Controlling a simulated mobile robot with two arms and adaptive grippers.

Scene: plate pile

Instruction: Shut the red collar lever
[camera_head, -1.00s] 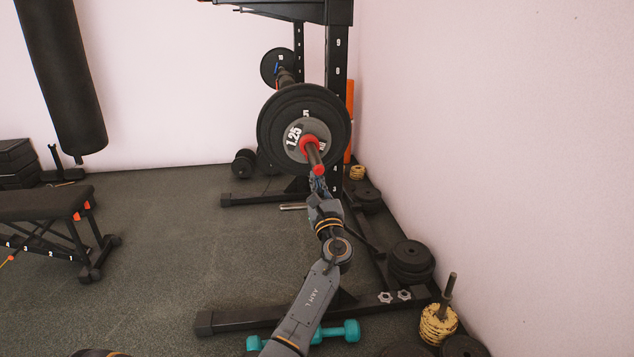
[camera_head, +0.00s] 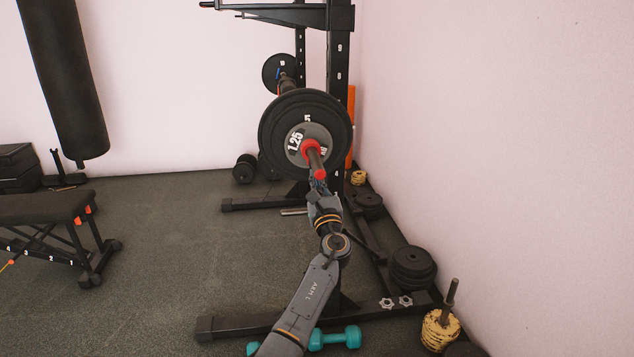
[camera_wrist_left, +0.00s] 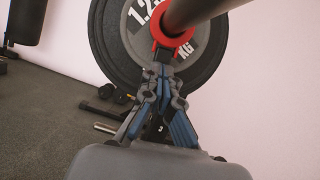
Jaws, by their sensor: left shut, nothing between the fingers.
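The red collar (camera_head: 311,150) sits on the barbell sleeve, against the grey 1.25 kg plate (camera_head: 318,138). In the left wrist view the red collar (camera_wrist_left: 172,36) rings the bar in front of the plate. My left gripper (camera_head: 318,178) is just below the collar and the bar end. In the left wrist view its fingers (camera_wrist_left: 163,72) are shut and empty, with the tips close under the collar. I cannot tell whether they touch it. My right gripper is not in view.
The rack upright (camera_head: 337,100) stands right behind the loaded bar, near the pink wall. Black plates (camera_head: 412,266) and yellow plates (camera_head: 439,331) lie along the right. Teal dumbbells (camera_head: 335,338) lie on the floor below my arm. A bench (camera_head: 50,208) stands left; the floor between is clear.

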